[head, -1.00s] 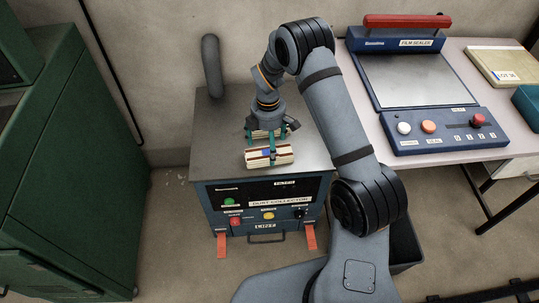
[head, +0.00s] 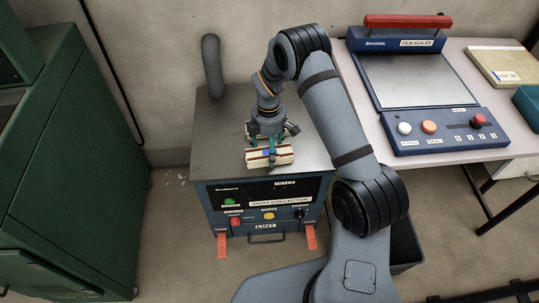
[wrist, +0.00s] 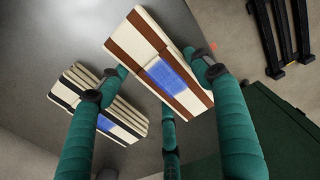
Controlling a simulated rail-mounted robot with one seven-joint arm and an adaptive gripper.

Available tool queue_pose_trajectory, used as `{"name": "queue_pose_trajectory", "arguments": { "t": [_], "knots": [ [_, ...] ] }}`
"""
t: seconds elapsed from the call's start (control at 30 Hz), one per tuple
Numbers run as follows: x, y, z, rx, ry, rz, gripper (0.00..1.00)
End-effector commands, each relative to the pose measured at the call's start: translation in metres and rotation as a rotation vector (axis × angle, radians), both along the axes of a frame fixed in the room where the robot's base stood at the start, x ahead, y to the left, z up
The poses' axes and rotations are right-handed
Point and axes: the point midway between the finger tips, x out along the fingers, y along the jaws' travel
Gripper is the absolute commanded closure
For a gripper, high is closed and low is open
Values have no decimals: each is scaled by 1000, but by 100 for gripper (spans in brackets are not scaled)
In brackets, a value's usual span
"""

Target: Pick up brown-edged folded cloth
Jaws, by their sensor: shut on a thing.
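The brown-edged folded cloth (head: 284,157) is cream with brown bands and a blue patch. It lies near the front of the dust collector's top in the head view. In the wrist view this cloth (wrist: 133,40) is between the green fingers of my gripper (wrist: 162,72). My gripper (head: 270,149) is shut on it from above, and partly hides it in the head view. I cannot tell any clear gap between the cloth and the top.
A black-edged folded cloth (wrist: 122,128) with a blue patch lies just beside, partly hidden behind my gripper in the head view. The dust collector (head: 312,155) has bare top around the cloths. A film sealer (head: 420,80) on a table stands right, a green cabinet (head: 75,150) left.

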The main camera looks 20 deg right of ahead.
Motion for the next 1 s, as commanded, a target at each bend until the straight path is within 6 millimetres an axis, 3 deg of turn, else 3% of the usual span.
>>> {"name": "queue_pose_trajectory", "arguments": {
  "t": [0.37,0.67,0.87,1.0],
  "knots": [
    [0,0,0,0,1,0,68],
    [0,0,2,0,-1,0,69],
    [1,0,20,1,-3,-1,69],
    [3,-3,46,1,-5,-3,69]
  ]
}}
